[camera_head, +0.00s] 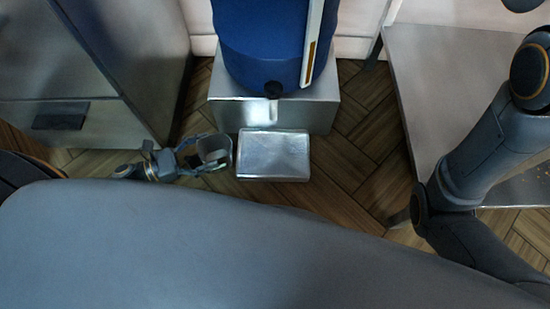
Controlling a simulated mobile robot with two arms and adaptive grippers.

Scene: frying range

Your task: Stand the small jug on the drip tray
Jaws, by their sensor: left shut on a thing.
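The drip tray (273,156) is a shiny metal rectangle on the wooden floor, in front of a metal stand. The small jug (214,150) is a small grey open-topped vessel to the left of the tray. My left gripper (203,156) is shut on the jug, with its fingers at the jug's sides. The jug appears upright, apart from the tray in the picture; its height above the floor I cannot tell. My right gripper is out of view; only my right arm shows at the right.
A grey cabinet (115,75) is at the left and a metal table (440,85) at the right. Bare floor lies right of the tray.

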